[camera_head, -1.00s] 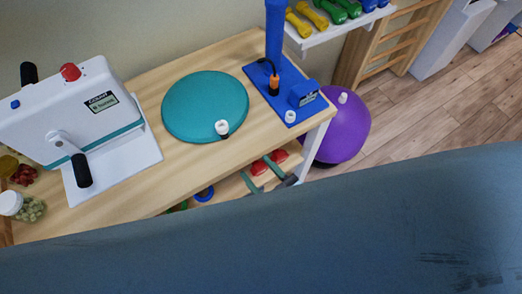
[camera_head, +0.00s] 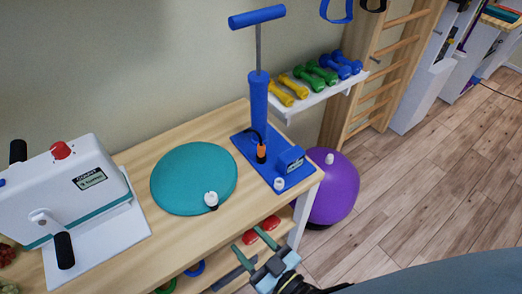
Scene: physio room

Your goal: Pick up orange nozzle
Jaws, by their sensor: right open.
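The orange nozzle (camera_head: 261,150) is a small upright orange piece with a dark lower part, at the foot of the blue pump (camera_head: 258,100). A dark hose loops to it from the pump. It stands on the blue pump base (camera_head: 240,143) at the right end of the wooden table (camera_head: 150,240). My right gripper (camera_head: 250,245) is open and empty at the bottom, in front of the table's edge. Its green-tipped fingers point up and left, well apart from the nozzle. My left gripper is not in view.
A teal disc (camera_head: 190,180) with a small white-and-black piece (camera_head: 211,199) lies left of the pump. A white machine (camera_head: 65,195) stands further left. A purple ball (camera_head: 332,195), a dumbbell shelf (camera_head: 310,100) and a blue-grey surface (camera_head: 450,275) are right.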

